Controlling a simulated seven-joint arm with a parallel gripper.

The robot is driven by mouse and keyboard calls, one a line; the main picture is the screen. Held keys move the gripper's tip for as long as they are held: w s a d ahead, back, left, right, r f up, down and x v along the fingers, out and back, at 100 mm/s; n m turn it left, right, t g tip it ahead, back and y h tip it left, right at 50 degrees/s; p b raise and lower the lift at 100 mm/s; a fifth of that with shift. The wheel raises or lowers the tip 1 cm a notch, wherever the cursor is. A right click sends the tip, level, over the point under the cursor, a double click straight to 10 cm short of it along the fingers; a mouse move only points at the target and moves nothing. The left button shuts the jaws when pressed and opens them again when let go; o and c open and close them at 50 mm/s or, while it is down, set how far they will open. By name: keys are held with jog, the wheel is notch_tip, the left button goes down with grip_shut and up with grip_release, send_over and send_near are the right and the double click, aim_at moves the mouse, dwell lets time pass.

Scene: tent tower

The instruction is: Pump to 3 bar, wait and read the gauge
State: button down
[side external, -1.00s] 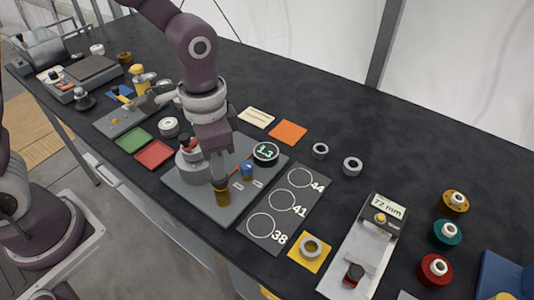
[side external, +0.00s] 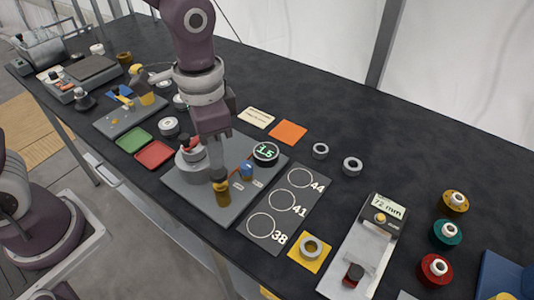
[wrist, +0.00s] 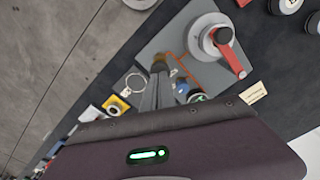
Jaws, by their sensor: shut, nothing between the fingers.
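The grey pump plate (side external: 185,200) lies near the front edge of the table. On it stands a brass pump cylinder (side external: 223,198) with a dark top. My gripper (side external: 218,176) is shut and empty, its fingertips at the top of the pump; I cannot tell whether they touch it. The round gauge (side external: 265,153) on the plate reads 1.5 in green digits. A blue knob (side external: 246,170) sits between pump and gauge. A grey round unit with a red lever (side external: 191,145) is behind my gripper; it shows clearly in the wrist view (wrist: 222,36).
A dark board with rings marked 44, 41 and 38 (side external: 262,232) lies right of the plate. Red (side external: 154,154) and green (side external: 133,140) trays lie left. An orange card (side external: 288,133) lies behind. A grey device reading 72 mm (side external: 362,250) stands further right.

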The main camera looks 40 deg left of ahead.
aim_at(218, 171)
jog(key=shift+f, duration=0.15)
dwell(1.6)
dwell(0.3)
dwell(1.5)
dwell(0.4)
dwell(1.6)
jog(key=shift+f, duration=1.85)
jog(key=shift+r, duration=2.05)
